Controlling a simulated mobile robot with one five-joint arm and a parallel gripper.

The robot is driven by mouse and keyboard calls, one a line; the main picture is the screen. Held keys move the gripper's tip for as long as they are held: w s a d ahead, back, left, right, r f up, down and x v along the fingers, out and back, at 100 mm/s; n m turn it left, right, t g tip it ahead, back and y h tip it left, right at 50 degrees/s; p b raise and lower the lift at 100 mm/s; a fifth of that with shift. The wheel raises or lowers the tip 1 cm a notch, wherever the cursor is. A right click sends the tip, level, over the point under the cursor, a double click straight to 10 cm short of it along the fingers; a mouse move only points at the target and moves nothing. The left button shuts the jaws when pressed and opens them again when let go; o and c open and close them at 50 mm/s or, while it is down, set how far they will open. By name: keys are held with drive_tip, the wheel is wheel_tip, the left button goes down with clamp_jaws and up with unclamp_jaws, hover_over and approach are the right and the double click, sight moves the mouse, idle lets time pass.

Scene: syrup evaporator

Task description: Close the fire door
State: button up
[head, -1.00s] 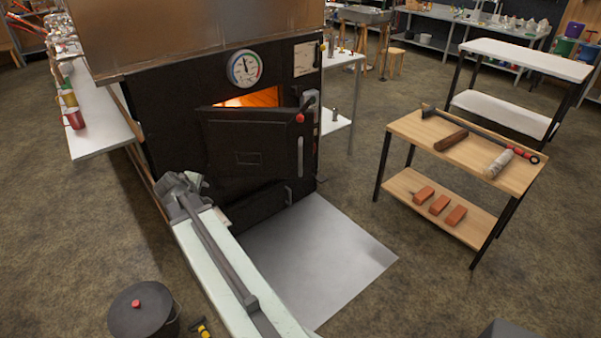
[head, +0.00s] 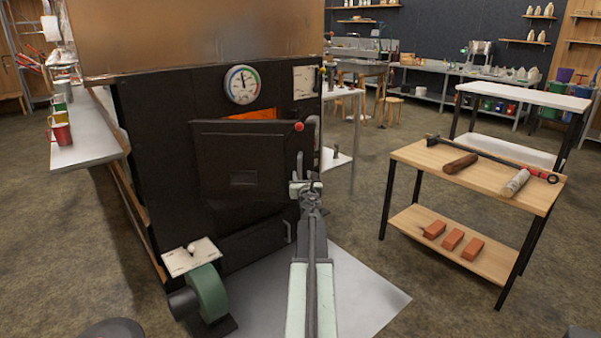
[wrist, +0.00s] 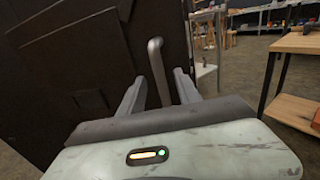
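The black fire door (head: 245,160) on the front of the evaporator stands ajar, with an orange glow (head: 250,114) showing above its top edge. Its bar handle (head: 299,163) is at the door's right side. The handle also shows upright in the wrist view (wrist: 158,72), between my two fingers. My gripper (head: 308,188) is at the handle's lower part in the head view. In the wrist view my gripper (wrist: 156,90) is open, with a gap visible beside the handle. Whether a finger touches the handle I cannot tell.
A green blower (head: 207,293) stands at the lower left of the firebox. A metal floor plate (head: 365,290) lies in front. A wooden table (head: 405,153) with tools and bricks stands at right, with bare floor between. A dial gauge (head: 242,85) is above the door.

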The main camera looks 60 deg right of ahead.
sight(301, 170)
drive_tip(key=x, duration=0.6)
drive_tip(key=shift+w, duration=0.1)
drive_tip(key=shift+c, duration=0.3)
clamp_jaws()
idle(0.8)
drive_tip(key=shift+d, duration=0.1)
